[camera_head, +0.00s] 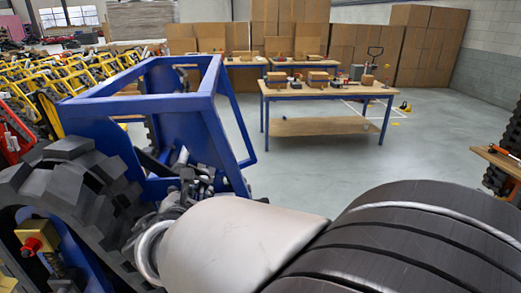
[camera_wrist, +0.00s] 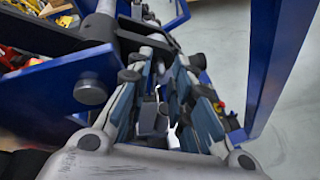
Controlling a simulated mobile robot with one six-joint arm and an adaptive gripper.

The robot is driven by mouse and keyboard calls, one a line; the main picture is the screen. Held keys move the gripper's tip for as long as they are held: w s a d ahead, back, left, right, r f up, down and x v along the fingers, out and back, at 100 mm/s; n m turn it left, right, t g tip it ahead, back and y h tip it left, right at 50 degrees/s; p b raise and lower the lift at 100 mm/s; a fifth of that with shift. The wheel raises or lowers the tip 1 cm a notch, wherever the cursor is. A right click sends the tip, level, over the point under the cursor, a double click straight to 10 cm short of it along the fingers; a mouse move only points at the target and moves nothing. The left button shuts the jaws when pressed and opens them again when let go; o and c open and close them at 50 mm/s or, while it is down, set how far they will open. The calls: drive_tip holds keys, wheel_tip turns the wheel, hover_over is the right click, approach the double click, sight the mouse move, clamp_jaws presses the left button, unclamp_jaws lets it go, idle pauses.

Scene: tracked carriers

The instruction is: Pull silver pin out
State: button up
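My gripper (camera_wrist: 165,62) points down into a blue frame, its two fingers apart with a gap between them. A narrow silver piece (camera_wrist: 161,70), which may be the silver pin, shows in that gap near the fingertips; I cannot tell whether either finger touches it. A thicker grey rod with a rounded end (camera_wrist: 91,92) stands left of the fingers against the frame. In the head view my gripper (camera_head: 196,176) is small, beside the lower part of the blue frame (camera_head: 150,105). The pin cannot be made out clearly there.
A black tyre (camera_head: 70,185) stands left of the frame. Yellow carriers (camera_head: 70,80) fill the far left. A wooden workbench (camera_head: 325,92) with boxes stands behind, cardboard stacks (camera_head: 425,45) further back. Grey floor (camera_head: 310,165) is clear between frame and bench.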

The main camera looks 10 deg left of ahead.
drive_tip(key=shift+c, duration=0.5)
clamp_jaws()
drive_tip(key=shift+w, duration=0.1)
drive_tip(key=shift+w, duration=0.2)
drive_tip(key=shift+w+r, duration=0.1)
drive_tip(key=shift+r, duration=0.05)
drive_tip(key=shift+r, duration=0.1)
